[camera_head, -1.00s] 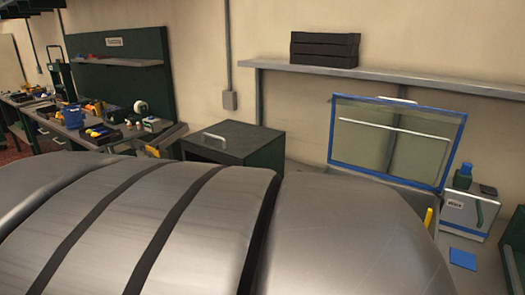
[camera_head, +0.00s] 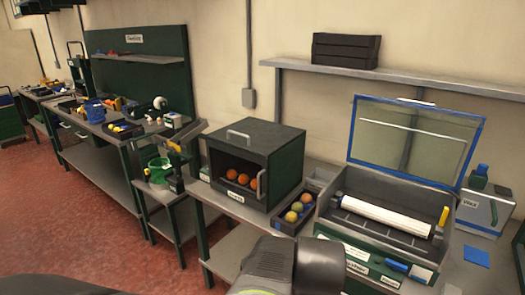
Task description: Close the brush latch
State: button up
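The brush machine is a grey box (camera_head: 345,215) on the bench at right. Its clear lid with a blue frame (camera_head: 478,150) stands raised at the back. A white brush roller (camera_head: 386,214) lies across the inside. A small yellow piece (camera_head: 444,215), perhaps the brush latch, stands upright at the roller's right end. I cannot tell for sure that it is the latch. Part of my grey arm shows at the bottom middle, in front of the bench and left of the machine. My gripper's fingers are not in view.
A dark cabinet (camera_head: 262,140) holding oranges stands left of the machine, with a small tray (camera_head: 291,225) of fruit between them. A white box (camera_head: 484,208) and blue pad (camera_head: 477,257) are at right. A cluttered workbench (camera_head: 100,129) is far left. Red floor (camera_head: 95,230) is open at left.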

aim_at(445, 211)
jog(key=i+l+z, duration=0.1)
jog(key=l, duration=0.3)
jog(key=i+l, duration=0.2)
jog(key=l, duration=0.15)
jog(key=i+l+z, duration=0.15)
jog(key=l, duration=0.25)
jog(key=i+l+z, duration=0.1)
jog(key=l, duration=0.25)
jog(key=i, duration=0.05)
